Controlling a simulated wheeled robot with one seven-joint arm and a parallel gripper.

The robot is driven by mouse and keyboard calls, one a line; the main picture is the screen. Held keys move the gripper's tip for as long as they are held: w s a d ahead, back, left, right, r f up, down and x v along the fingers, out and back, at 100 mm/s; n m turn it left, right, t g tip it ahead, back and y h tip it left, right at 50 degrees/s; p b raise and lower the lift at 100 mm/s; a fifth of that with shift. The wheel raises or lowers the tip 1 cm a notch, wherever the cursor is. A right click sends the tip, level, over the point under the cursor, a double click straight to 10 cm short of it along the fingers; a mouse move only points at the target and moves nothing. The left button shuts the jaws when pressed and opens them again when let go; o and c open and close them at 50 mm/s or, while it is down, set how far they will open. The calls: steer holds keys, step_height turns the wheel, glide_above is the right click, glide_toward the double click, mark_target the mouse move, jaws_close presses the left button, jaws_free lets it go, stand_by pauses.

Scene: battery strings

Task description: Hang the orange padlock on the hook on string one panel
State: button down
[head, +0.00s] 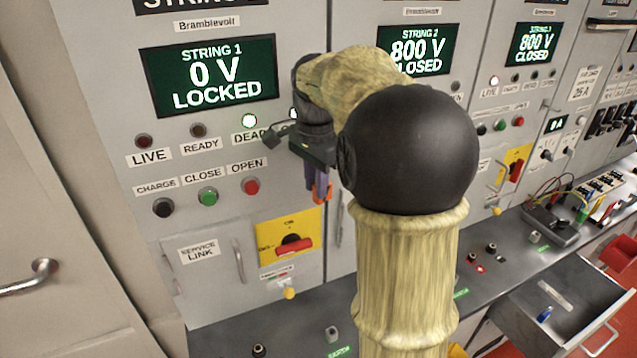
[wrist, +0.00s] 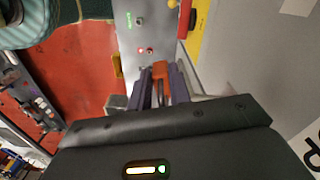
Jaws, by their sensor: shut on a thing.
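My gripper (head: 321,190) hangs in front of the string one panel (head: 215,222), near its right edge. Its purple fingers also show in the wrist view (wrist: 161,88). They are shut on the orange padlock (wrist: 160,69), whose orange body shows at the fingertips. In the head view a little of the padlock (head: 329,188) shows beside the fingers. The string one display (head: 214,74) reads 0 V LOCKED. A yellow plate (head: 303,222) with a red switch handle (head: 294,247) is left of and below my gripper. I cannot clearly make out the hook.
A door handle (head: 240,260) sticks out left of the yellow plate. A yellow knob (head: 289,293) is below it. A grey counter (head: 235,320) runs beneath the panels. An open drawer (head: 570,275) juts out at the lower right.

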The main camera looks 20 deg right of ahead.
steer(key=w+p, duration=0.1)
steer(key=w, duration=0.2)
stand_by(0.4)
steer(key=shift+w+p, duration=0.1)
steer(key=shift+p, duration=0.5)
steer(key=shift+f, duration=0.1)
steer(key=c, duration=1.2)
jaws_free()
steer(key=shift+a, duration=0.1)
step_height(320, 180, up, 18)
steer(key=shift+s+f, duration=0.25)
steer(key=shift+s, duration=0.05)
steer(key=shift+s+f, duration=0.1)
steer(key=shift+f, duration=0.05)
